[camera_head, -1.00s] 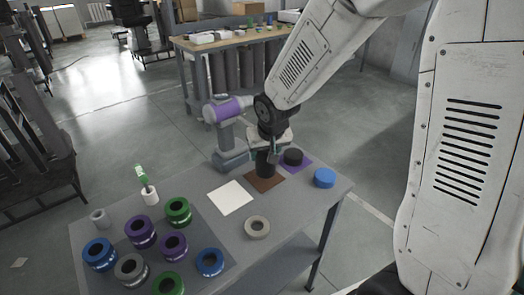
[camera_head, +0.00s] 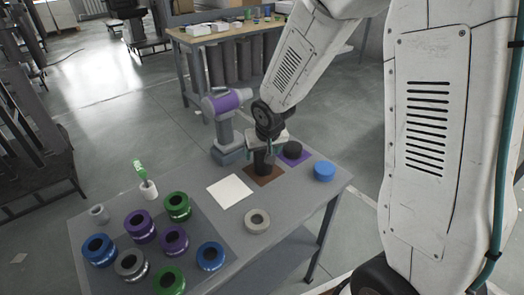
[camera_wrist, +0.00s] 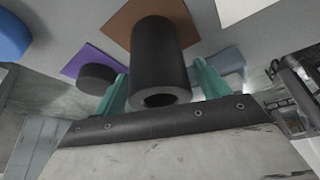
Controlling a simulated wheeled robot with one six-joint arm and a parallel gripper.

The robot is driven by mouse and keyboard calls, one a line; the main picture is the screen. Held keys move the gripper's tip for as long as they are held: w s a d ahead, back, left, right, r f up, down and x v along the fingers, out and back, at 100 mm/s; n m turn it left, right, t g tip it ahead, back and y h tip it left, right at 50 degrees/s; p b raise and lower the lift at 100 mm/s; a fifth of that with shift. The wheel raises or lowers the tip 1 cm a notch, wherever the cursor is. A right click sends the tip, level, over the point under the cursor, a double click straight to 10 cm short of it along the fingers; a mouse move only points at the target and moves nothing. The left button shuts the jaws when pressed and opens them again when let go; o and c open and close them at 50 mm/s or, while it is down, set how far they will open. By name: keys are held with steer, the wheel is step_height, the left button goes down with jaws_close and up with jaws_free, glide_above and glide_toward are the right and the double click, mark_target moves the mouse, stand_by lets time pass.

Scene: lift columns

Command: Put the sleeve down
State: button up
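The sleeve is a black hollow cylinder (camera_head: 264,163). It stands upright on a brown square (camera_head: 257,180) on the grey table. In the wrist view the sleeve (camera_wrist: 160,50) shows its open end towards me, with the brown square (camera_wrist: 121,24) behind its far end. My gripper (camera_head: 263,151) is just above and around the sleeve's upper part. In the wrist view my gripper's (camera_wrist: 158,68) teal fingers stand on either side of the sleeve, with a narrow gap visible on the left, so it looks open. The sleeve's base contact is partly hidden.
A black disc (camera_head: 292,148) on a purple square (camera_head: 304,160) and a blue disc (camera_head: 324,171) lie close to the right. A purple-and-grey device (camera_head: 226,125) stands behind left. A white square (camera_head: 230,191), a beige ring (camera_head: 257,220) and several coloured rings occupy the front left.

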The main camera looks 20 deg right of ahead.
steer(key=shift+s+r, duration=0.15)
steer(key=shift+r, duration=0.45)
steer(key=v, duration=1.1)
steer(key=s+d+r+g, duration=0.1)
steer(key=s+r, duration=0.2)
steer(key=s, duration=0.5)
steer(key=s+d+r+g, duration=0.1)
steer(key=s+r, duration=0.2)
steer(key=s, duration=0.6)
steer(key=s+d+r+n+g, duration=0.1)
steer(key=s+r, duration=0.2)
steer(key=s, duration=0.6)
